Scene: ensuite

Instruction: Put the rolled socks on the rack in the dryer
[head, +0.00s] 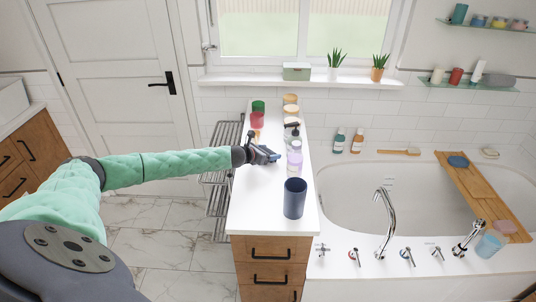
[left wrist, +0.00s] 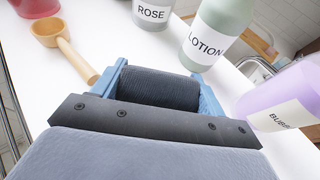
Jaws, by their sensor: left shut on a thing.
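The rolled socks (left wrist: 158,90) are a dark, ribbed roll in the left wrist view, lying crosswise between the two blue fingers of my left gripper (left wrist: 160,92). The gripper is shut on them. In the head view my left gripper (head: 264,154) is over the white top of the narrow cabinet, among bottles, and the socks are too small there to make out clearly. A metal wire rack (head: 221,180) with several tiers stands against the cabinet's left side. I see nothing that is clearly a dryer. My right gripper is out of view.
The bathtub (head: 375,195) is to the right. Tiled floor (head: 150,240) is free at left.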

